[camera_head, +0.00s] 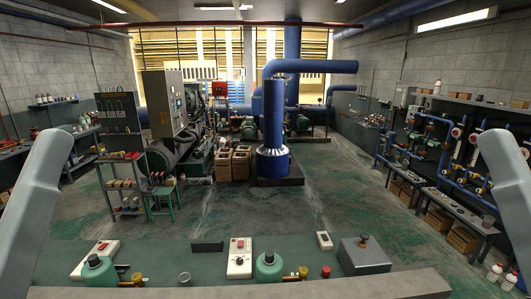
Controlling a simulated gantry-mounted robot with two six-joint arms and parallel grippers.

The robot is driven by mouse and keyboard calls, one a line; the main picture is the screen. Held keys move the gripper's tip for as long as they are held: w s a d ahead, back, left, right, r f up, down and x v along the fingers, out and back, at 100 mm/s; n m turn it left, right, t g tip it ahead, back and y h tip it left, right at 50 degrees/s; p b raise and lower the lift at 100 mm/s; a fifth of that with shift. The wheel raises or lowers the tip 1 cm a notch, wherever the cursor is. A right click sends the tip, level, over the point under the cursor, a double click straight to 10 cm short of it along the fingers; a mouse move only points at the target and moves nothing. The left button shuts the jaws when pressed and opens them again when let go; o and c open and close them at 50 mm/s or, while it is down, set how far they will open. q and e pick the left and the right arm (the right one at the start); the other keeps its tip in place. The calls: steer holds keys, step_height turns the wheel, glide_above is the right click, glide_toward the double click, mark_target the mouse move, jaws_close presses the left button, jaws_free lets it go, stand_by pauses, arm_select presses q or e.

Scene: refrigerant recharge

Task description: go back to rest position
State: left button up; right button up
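Only links of my two arms show, one along the left edge and one along the right edge of the head view. Neither gripper is in the picture, so whether they are open or shut is hidden. Below and between my arms is a green-topped bench (205,262). On it stand a green cylinder with a brass fitting (99,270) at the left and a second green cylinder (268,267) near the middle. No arm part that shows touches them.
The bench also holds a red-buttoned white box (95,258), a white control box (239,258), a small meter (324,240) and a grey box (363,256). Beyond are a wheeled shelf (123,185), a blue pipe column (273,125) and open floor (240,210).

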arm_select(q)
step_height(320, 180, up, 9)
steer(key=p, duration=0.6)
arm_select(e)
step_height(320, 180, up, 9)
arm_select(q)
step_height(320, 180, down, 54)
steer(key=b, duration=5.5)
steer(key=shift+f, duration=0.2)
arm_select(e)
step_height(320, 180, down, 54)
steer(key=shift+f, duration=0.2)
arm_select(q)
steer(key=shift+f, duration=0.1)
arm_select(e)
steer(key=shift+f, duration=0.1)
arm_select(q)
step_height(320, 180, down, 6)
steer(key=b, duration=0.6)
arm_select(e)
step_height(320, 180, down, 6)
